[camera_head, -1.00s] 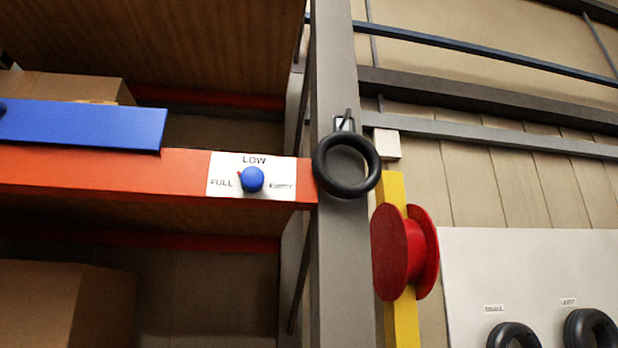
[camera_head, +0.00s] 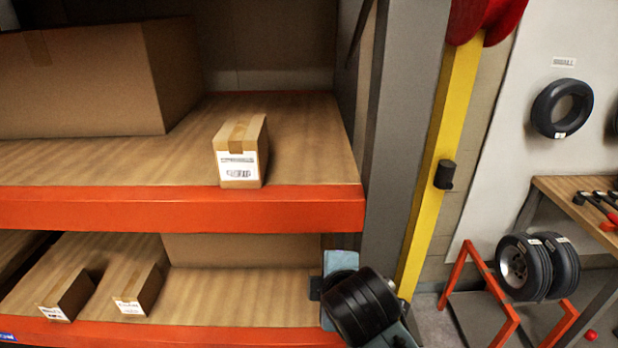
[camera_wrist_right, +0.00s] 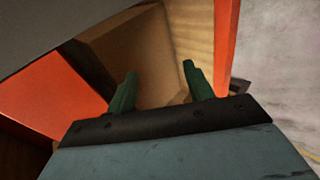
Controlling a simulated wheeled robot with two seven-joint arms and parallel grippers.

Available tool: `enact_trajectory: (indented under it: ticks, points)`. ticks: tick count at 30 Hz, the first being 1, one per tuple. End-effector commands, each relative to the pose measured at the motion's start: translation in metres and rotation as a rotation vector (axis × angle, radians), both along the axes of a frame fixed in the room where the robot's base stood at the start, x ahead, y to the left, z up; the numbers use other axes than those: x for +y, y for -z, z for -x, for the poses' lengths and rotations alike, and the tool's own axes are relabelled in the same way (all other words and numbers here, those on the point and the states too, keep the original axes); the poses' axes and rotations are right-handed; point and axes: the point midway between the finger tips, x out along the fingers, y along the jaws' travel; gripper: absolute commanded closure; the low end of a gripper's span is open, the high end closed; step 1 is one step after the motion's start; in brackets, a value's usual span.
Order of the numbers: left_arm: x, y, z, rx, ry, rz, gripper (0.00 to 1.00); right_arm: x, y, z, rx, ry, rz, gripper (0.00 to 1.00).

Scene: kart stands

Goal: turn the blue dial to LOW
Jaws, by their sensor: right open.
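The blue dial and its label plate are outside both current views. In the right wrist view my right gripper (camera_wrist_right: 160,69) has its two green fingers apart, with nothing held between them. Beyond the fingers are a brown cardboard box (camera_wrist_right: 126,50) and orange shelf beams. In the head view part of my right arm shows at the bottom, in front of the lower shelf near the grey post; its fingers cannot be made out there. My left gripper is not in view.
Orange-edged shelves (camera_head: 180,208) hold a small labelled box (camera_head: 241,150), a large box (camera_head: 80,80) and smaller boxes below. A grey post (camera_head: 400,130) and yellow post (camera_head: 440,150) stand right of them. Tyres on a stand (camera_head: 525,268) sit farther right.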

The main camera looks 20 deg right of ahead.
Motion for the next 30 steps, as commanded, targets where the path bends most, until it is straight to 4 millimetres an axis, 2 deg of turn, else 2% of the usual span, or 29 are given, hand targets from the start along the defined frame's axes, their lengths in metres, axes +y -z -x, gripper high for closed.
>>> enact_trajectory:
  ticks: [1, 8, 10, 15, 18, 21, 24, 27, 30]
  points:
    - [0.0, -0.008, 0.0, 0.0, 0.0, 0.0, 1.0, 0.004, -0.051, -0.006, -0.076, -0.059, 0.076, 0.48]
    - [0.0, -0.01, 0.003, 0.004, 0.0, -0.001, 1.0, 0.021, -0.171, -0.019, -0.275, -0.255, 0.488, 0.48]
    - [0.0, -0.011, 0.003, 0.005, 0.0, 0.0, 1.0, 0.028, -0.216, -0.018, -0.344, -0.304, 0.662, 0.48]
    - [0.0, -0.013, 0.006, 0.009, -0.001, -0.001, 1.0, 0.043, -0.322, 0.004, -0.474, -0.347, 1.126, 0.48]
    - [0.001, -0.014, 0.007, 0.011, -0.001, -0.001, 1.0, 0.05, -0.373, 0.027, -0.51, -0.324, 1.378, 0.48]
    - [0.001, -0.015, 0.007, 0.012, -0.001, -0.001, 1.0, 0.054, -0.409, 0.05, -0.518, -0.282, 1.583, 0.48]
    - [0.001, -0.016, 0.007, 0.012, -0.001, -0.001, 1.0, 0.057, -0.433, 0.069, -0.508, -0.237, 1.728, 0.48]
    - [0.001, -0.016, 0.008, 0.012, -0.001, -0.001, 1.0, 0.059, -0.446, 0.081, -0.494, -0.208, 1.816, 0.48]
    - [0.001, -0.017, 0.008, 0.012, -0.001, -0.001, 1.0, 0.059, -0.452, 0.085, -0.484, -0.194, 1.857, 0.48]
